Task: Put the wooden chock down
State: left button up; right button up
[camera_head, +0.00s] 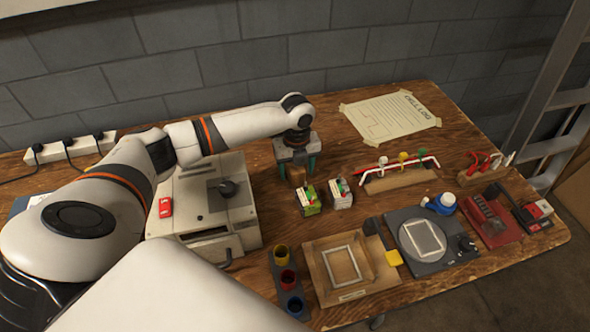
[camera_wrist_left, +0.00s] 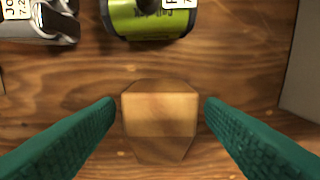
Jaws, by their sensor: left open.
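The wooden chock (camera_head: 297,175) is a small light-brown block with bevelled sides. In the head view it is on the wooden table below my left gripper (camera_head: 299,164). In the left wrist view the chock (camera_wrist_left: 160,118) lies between the two green fingers of my left gripper (camera_wrist_left: 160,115). The fingers are open, with a gap to the chock on both sides. The gripper's body hides part of the chock in the head view. My right gripper is not in view.
Two small packs, one green (camera_head: 309,198) and one pale (camera_head: 341,193), stand just in front of the chock. A grey charger-like box (camera_head: 207,205) is to the left. A wooden rack with rods (camera_head: 398,178) is to the right. Bare table (camera_head: 335,150) shows behind.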

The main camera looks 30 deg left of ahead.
pick_arm(q)
jog(key=shift+f, duration=0.95)
jog(key=shift+c, duration=0.4)
jog(key=shift+r, duration=0.1)
jog(key=c, duration=1.1)
